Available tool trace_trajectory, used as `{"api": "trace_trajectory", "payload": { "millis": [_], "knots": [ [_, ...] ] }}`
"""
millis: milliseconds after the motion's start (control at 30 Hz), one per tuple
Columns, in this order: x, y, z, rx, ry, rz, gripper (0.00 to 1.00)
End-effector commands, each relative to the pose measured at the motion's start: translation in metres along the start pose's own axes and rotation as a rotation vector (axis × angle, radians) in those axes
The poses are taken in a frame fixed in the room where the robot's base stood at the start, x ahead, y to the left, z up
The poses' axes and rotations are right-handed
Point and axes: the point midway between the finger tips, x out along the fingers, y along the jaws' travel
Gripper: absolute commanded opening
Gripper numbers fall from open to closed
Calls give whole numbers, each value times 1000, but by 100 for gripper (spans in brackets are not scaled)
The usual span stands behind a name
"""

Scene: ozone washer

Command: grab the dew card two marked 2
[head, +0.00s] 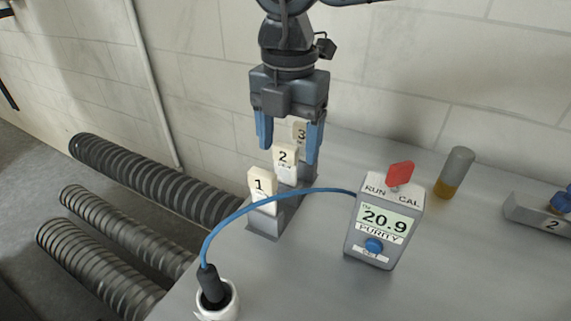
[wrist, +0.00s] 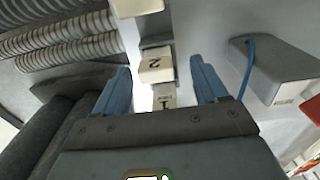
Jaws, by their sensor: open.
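The dew card marked 2 (head: 286,160) is a cream card standing in the middle of a grey holder (head: 266,222). It also shows in the wrist view (wrist: 156,66), between the fingers and a little beyond their tips. Card 1 (head: 261,186) stands nearer in the same holder and card 3 (head: 300,136) behind, partly hidden by a finger. My gripper (head: 289,150) points down over the holder, open and empty, with its blue fingers on either side of card 2. I cannot tell whether a finger touches it.
A purity meter (head: 384,225) with a red switch stands right of the holder. Its blue cable (head: 240,212) arches past card 1 to a probe in a white cup (head: 217,303). A vial (head: 455,172) and another grey holder (head: 535,215) are farther right. Ribbed hoses (head: 150,182) lie left of the table.

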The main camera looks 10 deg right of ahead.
Motion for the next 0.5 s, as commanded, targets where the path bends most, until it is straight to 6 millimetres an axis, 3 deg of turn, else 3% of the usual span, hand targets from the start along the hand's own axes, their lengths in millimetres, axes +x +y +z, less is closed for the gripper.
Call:
{"api": "trace_trajectory", "payload": {
  "millis": [300, 500],
  "knots": [
    [42, 5, -1, 1, 3, -1, 72],
    [46, 5, -1, 1, 1, 0, 72]
  ]
}}
